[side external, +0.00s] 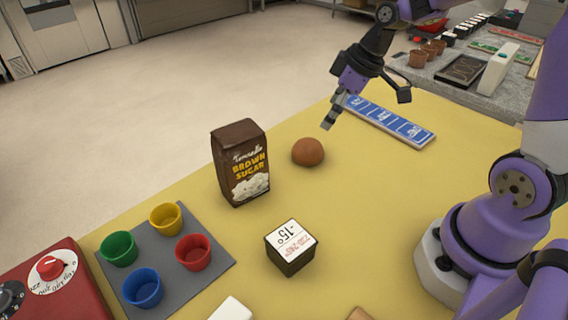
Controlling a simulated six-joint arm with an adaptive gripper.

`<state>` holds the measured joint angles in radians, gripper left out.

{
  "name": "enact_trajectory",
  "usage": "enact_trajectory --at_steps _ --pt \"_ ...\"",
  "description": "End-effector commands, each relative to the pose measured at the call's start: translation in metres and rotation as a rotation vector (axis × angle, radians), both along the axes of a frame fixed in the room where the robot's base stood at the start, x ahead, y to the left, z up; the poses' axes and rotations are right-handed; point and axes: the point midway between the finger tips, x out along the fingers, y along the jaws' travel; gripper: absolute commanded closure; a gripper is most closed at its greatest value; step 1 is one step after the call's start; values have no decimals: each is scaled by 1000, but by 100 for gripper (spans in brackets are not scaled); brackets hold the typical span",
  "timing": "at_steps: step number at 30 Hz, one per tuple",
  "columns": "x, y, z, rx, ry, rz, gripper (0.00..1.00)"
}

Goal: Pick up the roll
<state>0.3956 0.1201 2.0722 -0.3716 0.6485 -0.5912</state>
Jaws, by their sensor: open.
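The roll (308,152) is a round brown bun lying on the yellow table (330,205). My gripper (367,111) is open and empty. It hangs in the air up and to the right of the roll in the picture, apart from it. One finger reaches down toward the roll's upper right side, and the other finger is farther right. Nothing hides the roll.
A brown sugar bag (240,162) stands left of the roll. A blue-and-white panel strip (389,120) lies behind my gripper. A dark box with a white top (290,247) stands in front. Coloured cups sit on a grey mat (207,277) at the lower left.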

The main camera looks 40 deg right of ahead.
Motion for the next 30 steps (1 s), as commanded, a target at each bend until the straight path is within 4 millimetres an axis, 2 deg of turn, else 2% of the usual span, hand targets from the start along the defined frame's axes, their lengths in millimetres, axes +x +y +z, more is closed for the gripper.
enact_trajectory --at_steps 6,13,21,30 --pt "11 6 -34 5 6 9 0" --pt "18 10 -55 4 4 8 0" --pt "27 19 -93 4 5 7 0" --pt "30 20 -97 2 1 4 0"
